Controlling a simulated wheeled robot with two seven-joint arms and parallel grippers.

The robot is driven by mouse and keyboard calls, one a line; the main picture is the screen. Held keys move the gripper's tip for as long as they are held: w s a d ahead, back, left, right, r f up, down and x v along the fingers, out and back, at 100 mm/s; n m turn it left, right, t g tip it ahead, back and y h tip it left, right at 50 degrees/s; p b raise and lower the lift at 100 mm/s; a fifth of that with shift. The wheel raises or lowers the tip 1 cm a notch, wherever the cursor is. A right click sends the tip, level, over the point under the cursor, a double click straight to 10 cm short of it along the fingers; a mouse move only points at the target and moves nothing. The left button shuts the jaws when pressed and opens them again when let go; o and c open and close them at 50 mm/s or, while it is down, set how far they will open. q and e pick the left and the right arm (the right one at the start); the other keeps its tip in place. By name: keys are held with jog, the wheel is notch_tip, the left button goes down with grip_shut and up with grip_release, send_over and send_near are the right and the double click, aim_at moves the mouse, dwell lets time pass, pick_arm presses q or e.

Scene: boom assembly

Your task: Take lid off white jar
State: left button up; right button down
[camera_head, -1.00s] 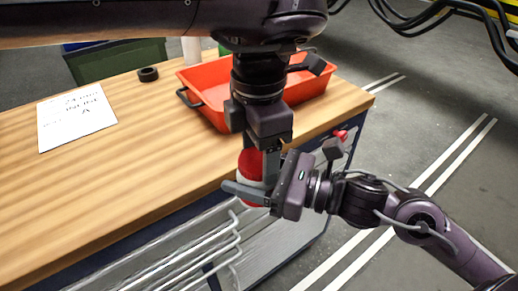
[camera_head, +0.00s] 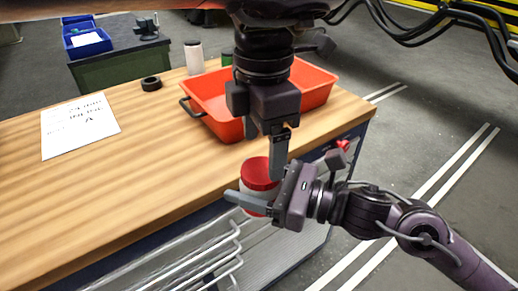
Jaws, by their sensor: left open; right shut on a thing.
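The white jar (camera_head: 246,205) with its red lid (camera_head: 260,172) is upright in front of the table's edge, held in the air by my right gripper (camera_head: 258,203). The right gripper is shut on the jar's white body, below the lid. The lid sits on top of the jar. My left gripper (camera_head: 264,147) points down just above the lid, with its fingers apart and nothing between them. One left finger hangs near the lid's back right side; I cannot tell whether it touches.
An orange tray (camera_head: 213,113) with dark handles stands on the wooden table (camera_head: 150,175). A white container (camera_head: 194,58), a black ring (camera_head: 151,83) and a paper sheet (camera_head: 80,126) are also there. A blue bin (camera_head: 86,40) stands farther back.

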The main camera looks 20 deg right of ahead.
aim_at(261, 169)
pick_arm(q)
jog(key=shift+r, duration=0.3)
jog(key=shift+c, duration=1)
notch_tip(261, 169, up, 3)
jog(key=shift+w+f+m, duration=0.1)
jog(key=shift+w+m, duration=0.05)
jog(key=shift+m, duration=0.75)
jog(key=shift+f, duration=0.2)
notch_tip(261, 169, down, 6)
jog(key=shift+a+f, duration=0.1)
jog(key=shift+f, duration=0.55)
jog(key=c, duration=0.8)
jog(key=o, duration=1.1)
jog(key=shift+c, duration=0.2)
